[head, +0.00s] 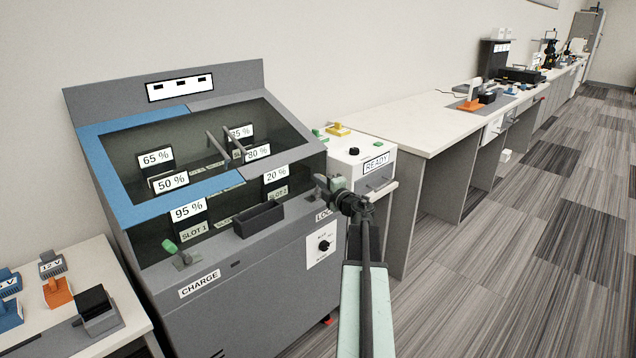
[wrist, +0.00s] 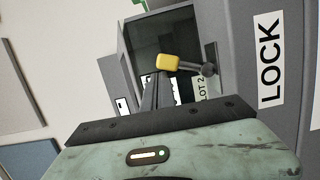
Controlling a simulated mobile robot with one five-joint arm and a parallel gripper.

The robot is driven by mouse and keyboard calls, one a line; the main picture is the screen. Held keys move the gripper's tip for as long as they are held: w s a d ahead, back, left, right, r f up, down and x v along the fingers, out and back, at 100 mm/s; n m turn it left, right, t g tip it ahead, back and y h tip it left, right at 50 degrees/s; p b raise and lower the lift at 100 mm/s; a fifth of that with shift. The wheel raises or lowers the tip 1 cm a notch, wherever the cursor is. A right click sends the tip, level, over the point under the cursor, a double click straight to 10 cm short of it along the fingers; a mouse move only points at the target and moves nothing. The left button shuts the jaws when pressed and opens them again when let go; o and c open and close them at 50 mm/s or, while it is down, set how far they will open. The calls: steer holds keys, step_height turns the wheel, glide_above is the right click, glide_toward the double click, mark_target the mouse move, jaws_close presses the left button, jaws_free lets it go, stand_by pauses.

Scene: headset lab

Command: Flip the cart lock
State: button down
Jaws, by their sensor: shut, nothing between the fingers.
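The cart cabinet (head: 235,295) stands at the left in the head view. Its LOCK label (wrist: 269,60) shows whole in the wrist view, while my gripper covers part of it in the head view. In the wrist view a yellow-knobbed lever (wrist: 167,62) sticks out left from a dark round pivot beside the label; I take it for the lock lever. My gripper (head: 330,188) is at the cabinet's upper right corner. Its dark fingers (wrist: 157,92) are shut and empty, their tips close to the yellow knob. I cannot tell whether they touch it.
A green-knobbed lever (head: 170,246) is by the CHARGE label. A dial (head: 324,245) sits below the LOCK label. A white READY box (head: 352,165) stands behind my gripper. A long bench (head: 425,130) runs right; the floor (head: 510,250) there is open.

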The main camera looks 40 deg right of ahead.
steer(key=shift+d, duration=0.6)
stand_by(0.3)
steer(key=a+r+p, duration=0.3)
steer(key=a, duration=0.1)
steer(key=v, duration=0.9)
steer(key=shift+s+d, duration=0.15)
steer(key=shift+s, duration=0.25)
steer(key=shift+r, duration=0.1)
